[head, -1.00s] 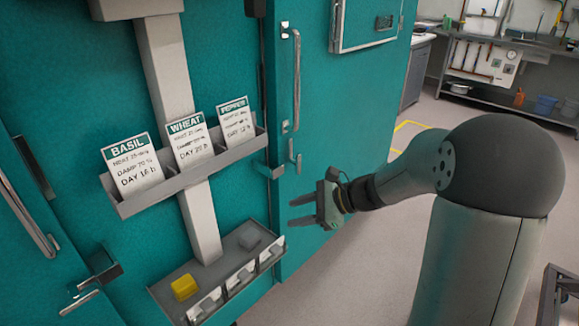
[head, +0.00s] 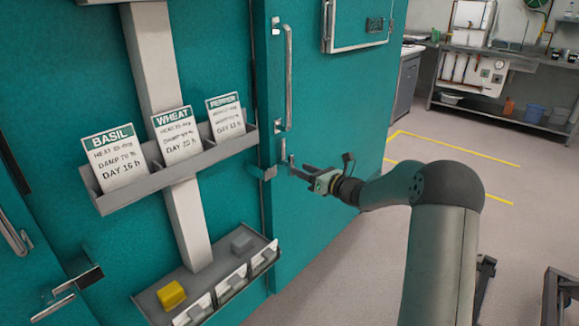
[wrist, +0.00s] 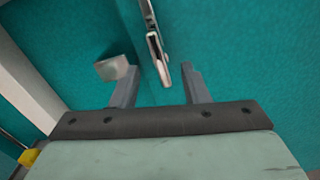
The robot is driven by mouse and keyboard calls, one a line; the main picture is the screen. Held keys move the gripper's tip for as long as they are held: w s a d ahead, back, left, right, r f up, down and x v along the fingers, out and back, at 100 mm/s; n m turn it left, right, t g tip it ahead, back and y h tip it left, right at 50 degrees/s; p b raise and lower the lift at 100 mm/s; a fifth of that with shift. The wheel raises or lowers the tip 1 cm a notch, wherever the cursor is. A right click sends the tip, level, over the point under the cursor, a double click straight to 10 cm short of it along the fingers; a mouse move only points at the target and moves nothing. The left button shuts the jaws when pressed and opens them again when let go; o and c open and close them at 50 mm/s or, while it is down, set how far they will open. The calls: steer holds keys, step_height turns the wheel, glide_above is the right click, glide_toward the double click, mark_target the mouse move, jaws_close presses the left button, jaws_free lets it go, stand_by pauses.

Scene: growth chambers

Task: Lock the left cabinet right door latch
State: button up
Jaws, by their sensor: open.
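The right door's latch lever (head: 291,160) is a small metal bar hanging roughly upright on the teal door, below its long handle (head: 288,80). A grey catch bracket (head: 265,172) sits just left of it on the cabinet frame; the lever appears clear of it. My gripper (head: 300,174) is open and empty at the latch, its fingers pointing at the door. In the wrist view the lever (wrist: 158,58) shows between the two fingers (wrist: 160,85), nearer the right one, and the bracket (wrist: 115,68) lies by the left fingertip. Contact cannot be told.
A card rack (head: 150,178) labelled BASIL, WHEAT and PEPPER is left of the latch. A lower tray (head: 215,275) holds a yellow block (head: 171,294) and a grey block (head: 242,243). Another latch (head: 85,280) is at lower left. Open floor (head: 450,170) lies right.

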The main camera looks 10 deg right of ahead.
mark_target(290, 161)
steer(key=x, duration=0.6)
steer(key=shift+a, duration=0.1)
jaws_close()
